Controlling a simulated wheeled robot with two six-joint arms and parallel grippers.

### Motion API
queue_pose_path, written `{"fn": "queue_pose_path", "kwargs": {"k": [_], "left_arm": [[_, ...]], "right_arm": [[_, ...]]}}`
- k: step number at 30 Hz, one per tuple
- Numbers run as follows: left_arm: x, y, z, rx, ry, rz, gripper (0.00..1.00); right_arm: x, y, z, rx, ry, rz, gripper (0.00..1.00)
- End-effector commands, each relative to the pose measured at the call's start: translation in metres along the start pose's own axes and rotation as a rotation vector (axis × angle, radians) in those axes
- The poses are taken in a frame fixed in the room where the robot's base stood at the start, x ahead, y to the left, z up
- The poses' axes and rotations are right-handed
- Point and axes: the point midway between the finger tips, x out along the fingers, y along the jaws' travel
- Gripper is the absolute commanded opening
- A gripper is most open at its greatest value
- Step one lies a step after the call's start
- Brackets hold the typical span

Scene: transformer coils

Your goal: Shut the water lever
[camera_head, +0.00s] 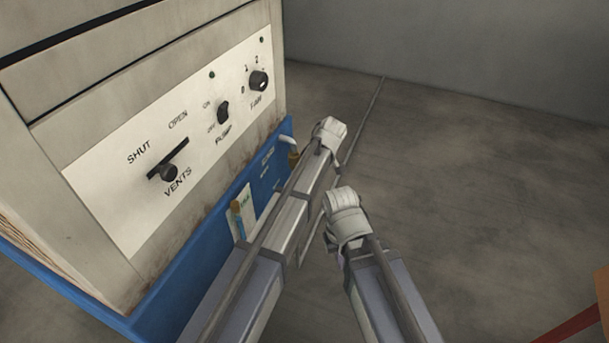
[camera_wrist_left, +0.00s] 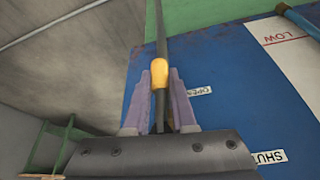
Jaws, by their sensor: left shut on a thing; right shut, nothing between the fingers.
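The water lever is a dark rod with a yellow grip (camera_wrist_left: 159,73) in the left wrist view. My left gripper (camera_wrist_left: 168,88) is shut on it, one purple finger on each side of the grip. The lever stands by the OPEN label (camera_wrist_left: 201,91) on a blue panel; the SHUT label (camera_wrist_left: 268,157) is farther down and right in that view. In the head view the left arm's white end hides the fingers and most of the lever. My right gripper (camera_head: 346,214) is shut and empty, right of the left arm and apart from the cabinet; its fingertips are hard to make out.
The cabinet's white panel (camera_head: 120,215) carries the VENTS handle (camera_head: 168,163), PUMP knob (camera_head: 222,112) and FAN knob (camera_head: 259,81). A gauge plate marked LOW (camera_wrist_left: 290,58) is beside the lever on the blue part.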

Motion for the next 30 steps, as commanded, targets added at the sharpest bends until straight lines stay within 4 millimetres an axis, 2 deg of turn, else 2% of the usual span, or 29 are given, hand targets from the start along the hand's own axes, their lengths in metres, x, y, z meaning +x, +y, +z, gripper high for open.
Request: {"fn": "queue_pose_path", "kwargs": {"k": [5,15,28,29,30], "left_arm": [[0.000,-0.001,0.000,0.040,-0.021,-0.098,0.00],[-0.004,-0.019,0.002,0.167,-0.086,-0.400,0.00],[-0.008,-0.025,0.002,0.188,-0.098,-0.449,0.00],[-0.008,-0.025,0.002,0.188,-0.098,-0.449,0.25],[-0.008,-0.025,0.002,0.187,-0.098,-0.449,0.30]], "right_arm": [[-0.001,0.000,0.000,0.000,0.000,0.000,0.00],[0.010,-0.001,-0.001,0.000,0.000,0.000,0.00],[0.011,-0.001,-0.001,0.000,0.000,0.000,0.00],[0.011,-0.001,-0.001,0.000,0.000,0.000,0.00],[0.011,-0.001,-0.001,0.000,0.000,0.000,0.00]]}}
